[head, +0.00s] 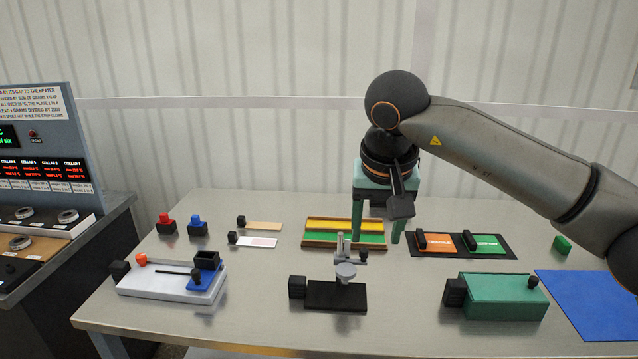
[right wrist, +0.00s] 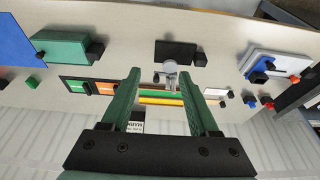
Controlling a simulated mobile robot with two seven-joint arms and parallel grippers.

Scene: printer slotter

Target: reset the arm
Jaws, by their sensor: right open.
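My right gripper (head: 377,234) is open and empty, with its green fingers pointing down above the back middle of the table. In the head view it overlaps a wooden tray (head: 318,243) with yellow and green strips. In the right wrist view the two green fingers (right wrist: 165,75) are spread apart with nothing between them in their grip. My right arm comes in from the right and bends over the table. My left gripper is not in view.
A black-based stand (head: 336,296) is at front centre, a green box (head: 503,297) and blue mat (head: 595,303) at right. A white-and-blue fixture (head: 170,283) sits at left. A black panel with orange and green plates (head: 440,255) lies right of the gripper. A console (head: 40,150) stands far left.

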